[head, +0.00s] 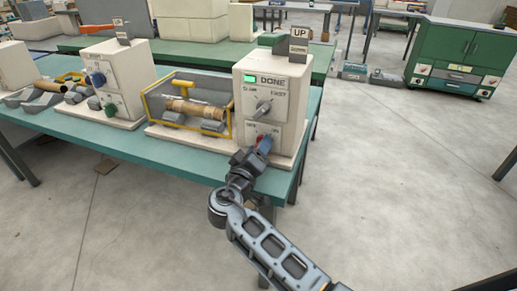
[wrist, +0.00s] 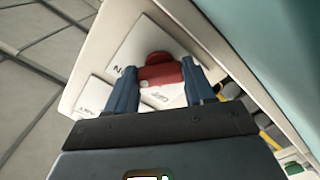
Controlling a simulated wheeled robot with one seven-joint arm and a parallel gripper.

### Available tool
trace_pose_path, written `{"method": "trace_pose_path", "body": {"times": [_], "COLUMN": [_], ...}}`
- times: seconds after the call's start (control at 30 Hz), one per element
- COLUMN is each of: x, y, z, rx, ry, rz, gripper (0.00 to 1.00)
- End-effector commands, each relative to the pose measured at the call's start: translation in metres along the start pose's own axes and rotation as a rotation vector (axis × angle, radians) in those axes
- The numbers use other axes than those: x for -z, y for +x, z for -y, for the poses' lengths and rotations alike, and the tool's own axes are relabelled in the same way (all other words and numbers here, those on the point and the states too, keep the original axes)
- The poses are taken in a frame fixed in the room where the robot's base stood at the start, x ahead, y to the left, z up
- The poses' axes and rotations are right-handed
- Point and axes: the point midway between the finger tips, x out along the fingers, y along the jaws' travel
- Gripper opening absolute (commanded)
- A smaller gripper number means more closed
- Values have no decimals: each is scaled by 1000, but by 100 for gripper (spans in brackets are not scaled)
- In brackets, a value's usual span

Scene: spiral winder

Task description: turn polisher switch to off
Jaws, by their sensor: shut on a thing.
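The red switch (wrist: 162,72) is on the white front panel of a beige machine. In the head view the machine (head: 290,90) stands at the right end of the teal table, with a lit green lamp (head: 249,79) beside the word DONE and a grey speed dial (head: 263,107) below. My gripper (head: 264,145) is at the lower part of this panel and covers most of the switch there. In the wrist view my gripper (wrist: 159,76) is shut on the red switch, with one blue finger on each side. The labels by the switch are partly hidden.
A yellow-framed clear guard (head: 188,105) with a brown roll inside is left of the machine. Another beige machine (head: 110,75) with a blue and a green knob stands farther left. A green cabinet (head: 455,55) is at the back right. The floor to the right is clear.

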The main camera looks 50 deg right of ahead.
Motion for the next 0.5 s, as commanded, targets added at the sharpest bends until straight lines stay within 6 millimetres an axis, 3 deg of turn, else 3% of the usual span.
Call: {"method": "trace_pose_path", "body": {"times": [0.27, 0.5], "x": [0, 1], "y": [-1, -1], "z": [0, -1], "rx": [1, 2], "ry": [-71, -242], "rz": [-1, -1], "gripper": [23, 23]}}
